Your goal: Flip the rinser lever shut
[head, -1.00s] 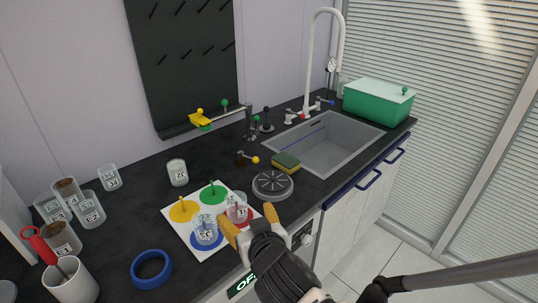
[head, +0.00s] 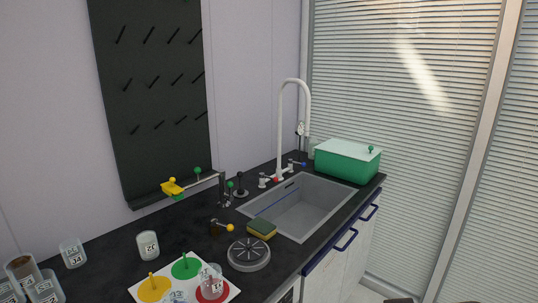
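The round grey rinser (head: 249,254) with a ribbed top sits on the dark worktop in front of the sink. Just behind it, to its left, is a small brass-coloured valve (head: 214,229) with a short lever ending in a yellow ball (head: 230,227). The lever sticks out to the right, roughly level, toward the sponge. I take this as the rinser lever; whether it stands open or shut I cannot tell. No water shows on the rinser. My gripper is not in view.
A green-yellow sponge (head: 261,228) lies right of the lever, by the sink (head: 305,207). A white board with coloured discs (head: 187,267) and cups is at front left. A jar (head: 148,245) stands behind it. A green box (head: 347,161) is beyond the sink.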

